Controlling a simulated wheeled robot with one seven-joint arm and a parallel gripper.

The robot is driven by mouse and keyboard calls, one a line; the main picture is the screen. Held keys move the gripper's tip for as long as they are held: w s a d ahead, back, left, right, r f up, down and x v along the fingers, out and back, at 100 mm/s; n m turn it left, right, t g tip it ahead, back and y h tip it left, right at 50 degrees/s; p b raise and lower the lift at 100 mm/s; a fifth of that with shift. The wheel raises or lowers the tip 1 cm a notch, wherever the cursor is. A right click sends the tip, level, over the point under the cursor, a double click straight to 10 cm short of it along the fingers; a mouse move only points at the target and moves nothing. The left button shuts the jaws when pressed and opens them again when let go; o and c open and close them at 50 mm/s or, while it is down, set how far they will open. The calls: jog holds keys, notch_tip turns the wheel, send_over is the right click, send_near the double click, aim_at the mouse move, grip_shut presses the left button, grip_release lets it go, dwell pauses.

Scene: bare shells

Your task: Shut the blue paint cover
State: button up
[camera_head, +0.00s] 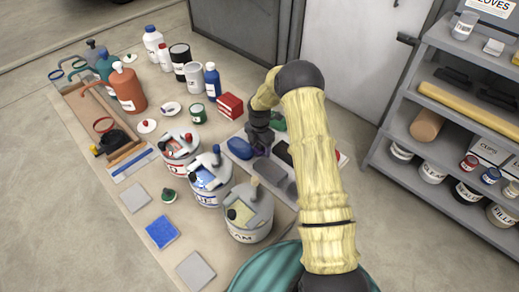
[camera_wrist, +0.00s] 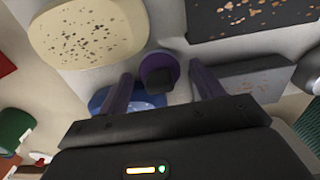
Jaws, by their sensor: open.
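The blue paint can (camera_head: 211,192) stands between the red-labelled can and the cream can in the head view. Blue paint shows in its mouth. Its grey cover (camera_head: 209,161) appears raised and tilted over the mouth, not flat on the rim. My gripper (camera_head: 261,150) is to the right of and behind this can, low over a grey tray. In the wrist view my gripper (camera_wrist: 161,78) is open, with a purple round piece with a dark knob (camera_wrist: 158,73) showing between its fingers; I cannot tell whether they touch it. The can is not recognisable in the wrist view.
The red-labelled can (camera_head: 180,163) and cream can (camera_head: 248,222) stand close on either side. A blue oval piece (camera_head: 239,148) lies beside my gripper. Bottles and tins fill the back of the table. A shelf (camera_head: 398,172) stands at right. Flat tiles lie at the front left.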

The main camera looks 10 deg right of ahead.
jog(key=shift+d, duration=0.1)
jog(key=shift+c, duration=0.9)
jog(key=c, duration=0.9)
notch_tip(320, 180, up, 10)
jog(key=shift+b, duration=0.65)
